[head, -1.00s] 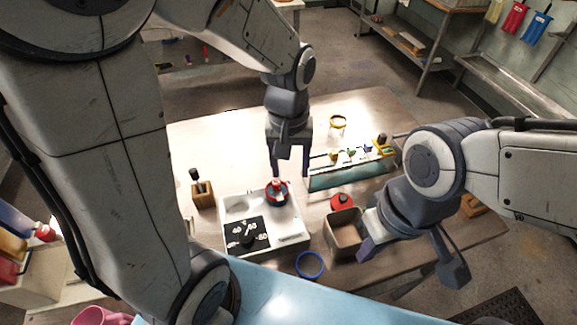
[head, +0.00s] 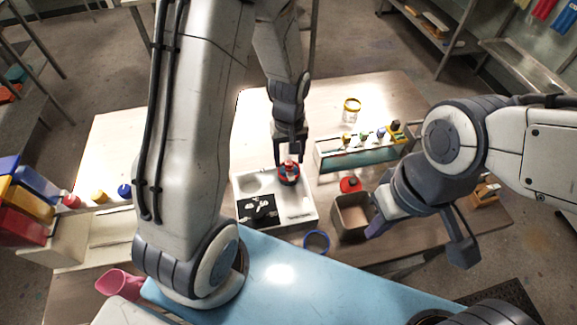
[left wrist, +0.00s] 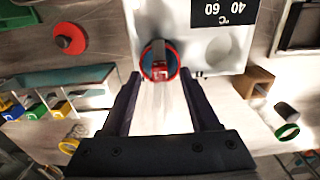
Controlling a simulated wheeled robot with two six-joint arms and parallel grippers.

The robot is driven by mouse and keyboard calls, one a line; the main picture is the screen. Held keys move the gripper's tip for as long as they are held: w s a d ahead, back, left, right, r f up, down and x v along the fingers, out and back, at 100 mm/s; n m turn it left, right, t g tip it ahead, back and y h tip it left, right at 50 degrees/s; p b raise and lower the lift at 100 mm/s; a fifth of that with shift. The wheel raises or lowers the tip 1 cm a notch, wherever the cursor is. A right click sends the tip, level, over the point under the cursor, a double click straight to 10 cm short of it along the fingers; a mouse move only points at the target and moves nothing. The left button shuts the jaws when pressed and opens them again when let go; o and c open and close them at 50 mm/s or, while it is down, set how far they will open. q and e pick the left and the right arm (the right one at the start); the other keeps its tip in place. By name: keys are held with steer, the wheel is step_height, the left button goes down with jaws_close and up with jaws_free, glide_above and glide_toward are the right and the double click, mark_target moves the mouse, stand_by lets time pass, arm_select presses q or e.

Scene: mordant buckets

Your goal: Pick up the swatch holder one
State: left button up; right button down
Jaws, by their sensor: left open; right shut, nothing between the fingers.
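My left gripper (head: 290,156) is open and points down just above the pot. My right gripper (head: 374,229) is shut and empty beside the brown box.
The brown open box (head: 352,218), a red lid (head: 350,185) and a blue ring (head: 316,242) are right of the tray. A rack (head: 350,157) holds several coloured pieces behind. A yellow-rimmed jar (head: 351,110) stands farther back. A wooden block (left wrist: 256,82) shows in the wrist view.

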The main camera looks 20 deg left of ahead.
arm_select(q)
steer(key=shift+f, duration=0.6)
jaws_close()
